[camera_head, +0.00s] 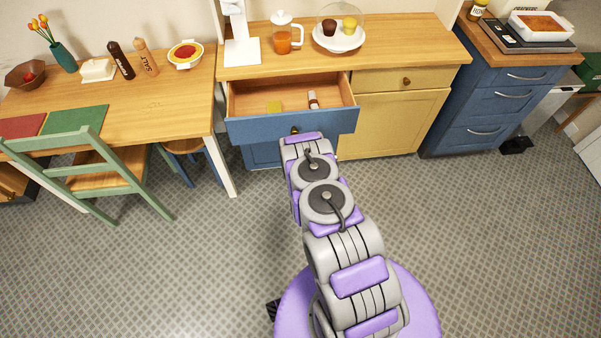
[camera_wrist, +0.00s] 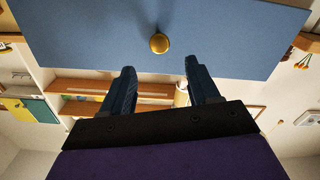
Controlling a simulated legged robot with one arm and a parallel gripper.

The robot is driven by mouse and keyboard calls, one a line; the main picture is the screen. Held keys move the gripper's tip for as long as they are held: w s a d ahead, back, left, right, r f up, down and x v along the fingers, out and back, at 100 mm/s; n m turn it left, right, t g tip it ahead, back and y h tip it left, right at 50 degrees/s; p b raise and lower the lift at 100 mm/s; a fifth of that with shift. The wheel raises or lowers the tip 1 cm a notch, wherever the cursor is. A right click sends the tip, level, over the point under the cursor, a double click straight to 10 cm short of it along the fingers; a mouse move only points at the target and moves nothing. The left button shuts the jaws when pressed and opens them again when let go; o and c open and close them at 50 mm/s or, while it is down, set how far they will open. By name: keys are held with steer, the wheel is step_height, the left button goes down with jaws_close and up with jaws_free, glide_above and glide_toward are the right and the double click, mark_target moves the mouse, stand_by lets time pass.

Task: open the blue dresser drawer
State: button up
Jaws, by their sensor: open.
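The blue dresser drawer (camera_head: 335,122) is pulled well out in the head view, with its wooden inside showing. In the wrist view the blue front (camera_wrist: 235,30) fills the top, and the knob (camera_wrist: 159,43) sits just past the fingertips. My gripper (camera_wrist: 160,66) is open, its two dark fingers apart and empty. The fingers are hidden in the head view.
A yellow cupboard (camera_head: 390,125) stands right of the drawer, then a blue cabinet (camera_head: 490,115). A table (camera_head: 160,85) and a green chair (camera_head: 90,165) stand left. A teapot (camera_head: 283,38) is on the counter. The floor (camera_head: 480,240) to the right is clear.

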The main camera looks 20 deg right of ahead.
steer(key=p+v, duration=0.2)
steer(key=v, duration=0.6)
steer(key=shift+s, duration=0.35)
stand_by(0.5)
steer(key=shift+s+a, duration=0.1)
steer(key=shift+a, duration=0.05)
stand_by(0.6)
